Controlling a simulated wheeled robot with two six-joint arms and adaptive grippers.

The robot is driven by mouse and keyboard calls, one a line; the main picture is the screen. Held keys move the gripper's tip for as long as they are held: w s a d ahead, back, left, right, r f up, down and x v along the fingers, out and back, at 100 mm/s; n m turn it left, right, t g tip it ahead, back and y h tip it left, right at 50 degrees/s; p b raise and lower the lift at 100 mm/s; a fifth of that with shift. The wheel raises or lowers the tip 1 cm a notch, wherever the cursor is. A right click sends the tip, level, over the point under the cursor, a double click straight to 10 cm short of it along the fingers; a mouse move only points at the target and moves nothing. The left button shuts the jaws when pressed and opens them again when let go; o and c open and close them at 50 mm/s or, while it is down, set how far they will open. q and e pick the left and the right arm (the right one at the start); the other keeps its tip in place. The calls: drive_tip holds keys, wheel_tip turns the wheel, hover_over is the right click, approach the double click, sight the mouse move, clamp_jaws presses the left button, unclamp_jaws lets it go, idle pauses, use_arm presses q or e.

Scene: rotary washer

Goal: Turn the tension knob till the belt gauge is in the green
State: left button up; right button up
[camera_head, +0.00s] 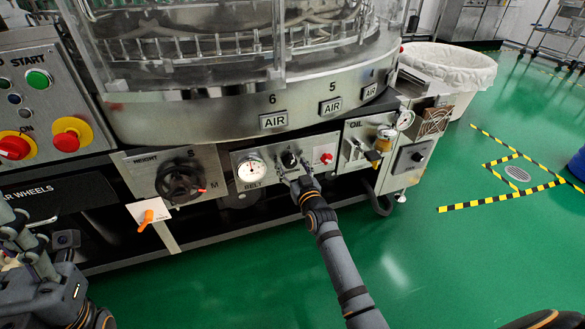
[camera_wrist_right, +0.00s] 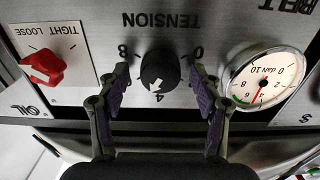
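The black tension knob (camera_head: 289,159) is on the BELT panel under the washer drum. In the upside-down wrist view the knob (camera_wrist_right: 158,72) sits between the numbers 8 and 0, with a white pointer mark towards 4. My right gripper (camera_head: 295,181) is in front of it. In the wrist view the gripper (camera_wrist_right: 161,92) is open, a finger on each side of the knob with gaps between. The white belt gauge (camera_head: 250,168) is beside the knob; on its dial (camera_wrist_right: 268,76) the red needle points down, near a green arc at lower left. My left gripper (camera_head: 30,238) is at far left, its fingers unclear.
A red TIGHT/LOOSE knob (camera_wrist_right: 43,67) is beside the tension knob. A black handwheel (camera_head: 180,182) and an orange lever (camera_head: 146,220) are to the left. The oil panel (camera_head: 366,145) is to the right. Green floor (camera_head: 440,250) is open in front.

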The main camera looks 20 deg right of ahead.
drive_tip(key=c, duration=1)
drive_tip(key=m+p, duration=0.2)
drive_tip(key=shift+r+m, duration=0.3)
drive_tip(key=shift+m, duration=0.1)
drive_tip(key=shift+c, duration=0.2)
drive_tip(key=shift+f+m, duration=0.2)
drive_tip(key=shift+m, duration=0.8)
drive_tip(key=o, duration=1.1)
drive_tip(key=shift+o, duration=0.2)
drive_tip(key=s, duration=1.2)
drive_tip(key=shift+d, duration=0.15)
